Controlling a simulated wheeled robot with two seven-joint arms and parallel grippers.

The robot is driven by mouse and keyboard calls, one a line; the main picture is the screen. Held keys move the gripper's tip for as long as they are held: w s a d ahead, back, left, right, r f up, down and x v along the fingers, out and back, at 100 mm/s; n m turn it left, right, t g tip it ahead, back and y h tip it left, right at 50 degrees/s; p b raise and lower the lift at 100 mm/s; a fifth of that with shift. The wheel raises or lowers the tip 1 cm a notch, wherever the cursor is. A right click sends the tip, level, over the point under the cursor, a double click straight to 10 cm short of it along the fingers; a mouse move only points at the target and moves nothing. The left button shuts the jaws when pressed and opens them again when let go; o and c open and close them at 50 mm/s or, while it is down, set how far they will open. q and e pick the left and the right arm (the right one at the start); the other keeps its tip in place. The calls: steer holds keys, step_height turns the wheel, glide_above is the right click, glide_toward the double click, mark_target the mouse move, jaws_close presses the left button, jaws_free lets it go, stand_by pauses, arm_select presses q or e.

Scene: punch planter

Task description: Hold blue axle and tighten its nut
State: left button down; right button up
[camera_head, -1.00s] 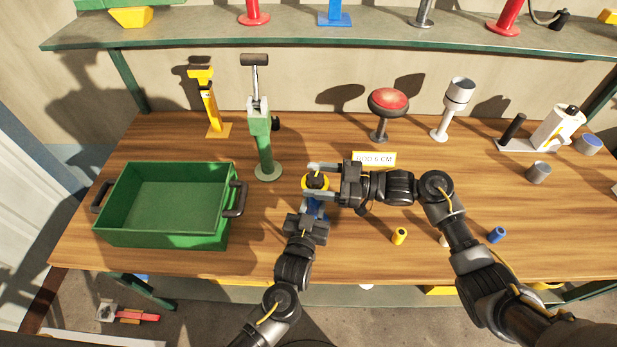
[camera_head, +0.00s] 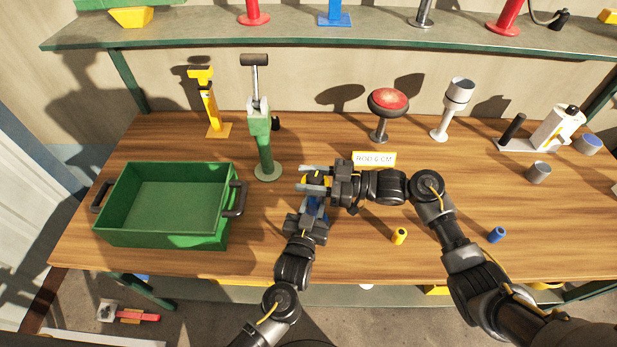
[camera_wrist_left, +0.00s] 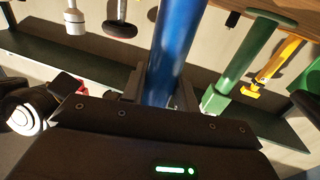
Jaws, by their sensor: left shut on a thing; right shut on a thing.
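The blue axle (camera_head: 314,206) stands upright near the middle of the table. My left gripper (camera_head: 310,214) is shut on it from the front. In the left wrist view the blue axle (camera_wrist_left: 172,50) runs up between the fingers (camera_wrist_left: 155,92). A yellow nut (camera_head: 318,178) with a dark middle is at the axle's top. My right gripper (camera_head: 313,181) comes in from the right just above the left one, with its fingers shut on the nut. The fingers partly hide the nut, and its seating on the axle cannot be seen.
A green crate (camera_head: 105,232) stands at the left. A sign (camera_head: 374,158), a red-topped stand (camera_head: 388,103) and a grey-white post (camera_head: 455,100) are behind.

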steer(key=shift+m+t, duration=0.3)
steer(key=shift+t, duration=0.2)
steer(key=m+t+h, duration=0.1)
steer(key=t, duration=0.1)
steer(key=m+t, duration=0.2)
steer(key=t, duration=0.1)
steer(key=shift+w+h, duration=0.15)
steer(key=shift+h, duration=0.25)
steer(key=shift+w+d+m+t+h, duration=0.1)
steer(key=shift+w+m+t+h, duration=0.05)
steer(key=shift+m+t+h, duration=0.7)
steer(key=shift+w+d+m+t+h, duration=0.1)
steer(key=shift+m+t+h, duration=0.45)
steer(key=shift+m+t, duration=0.55)
steer(key=shift+t, duration=0.25)
steer(key=o, duration=1)
steer(key=v, duration=1.2)
